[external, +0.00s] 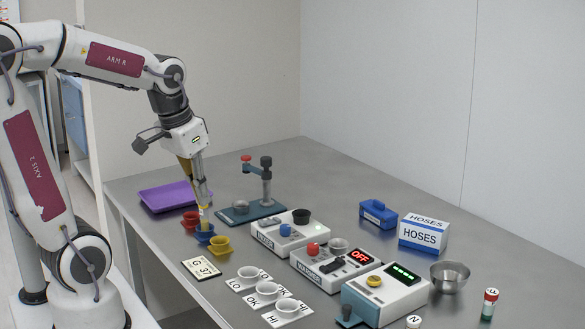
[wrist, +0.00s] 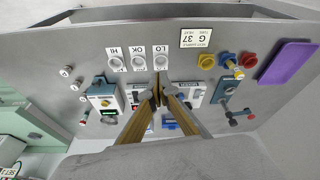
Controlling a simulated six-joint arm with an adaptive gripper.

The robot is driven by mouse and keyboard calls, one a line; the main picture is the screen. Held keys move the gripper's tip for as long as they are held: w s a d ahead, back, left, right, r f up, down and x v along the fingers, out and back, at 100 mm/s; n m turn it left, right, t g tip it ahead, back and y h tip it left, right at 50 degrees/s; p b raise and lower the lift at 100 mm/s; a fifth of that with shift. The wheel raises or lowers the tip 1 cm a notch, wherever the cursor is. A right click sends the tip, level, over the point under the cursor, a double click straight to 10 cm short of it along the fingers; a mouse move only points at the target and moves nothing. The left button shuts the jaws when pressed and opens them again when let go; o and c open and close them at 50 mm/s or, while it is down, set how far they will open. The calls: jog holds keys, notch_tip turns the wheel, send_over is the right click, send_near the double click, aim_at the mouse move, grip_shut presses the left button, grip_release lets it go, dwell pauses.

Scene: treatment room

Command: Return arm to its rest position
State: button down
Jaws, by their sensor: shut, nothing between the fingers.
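My arm reaches in from the left in the external view, bent at the elbow with the wrist pointing down. My gripper (external: 205,199) is over the left part of the table, just above the blue cup (external: 204,236) in that picture. In the wrist view the two fingers of my gripper (wrist: 161,92) meet at their tips, with nothing between them. A yellow-topped tube (wrist: 238,72) stands tilted at the blue cup, apart from the fingers in the wrist view. How high the fingertips are above it is hard to tell.
Red (external: 190,220) and yellow (external: 219,245) cups flank the blue one. A purple tray (external: 168,197) lies behind. Labelled cups (external: 268,291) sit in front.

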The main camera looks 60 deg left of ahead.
jog(key=s+d+r+m+t, duration=0.2)
jog(key=s+d+r, duration=0.1)
jog(key=s+d, duration=0.2)
jog(key=shift+s+t, duration=0.3)
jog(key=shift+s, duration=0.75)
dwell(2.2)
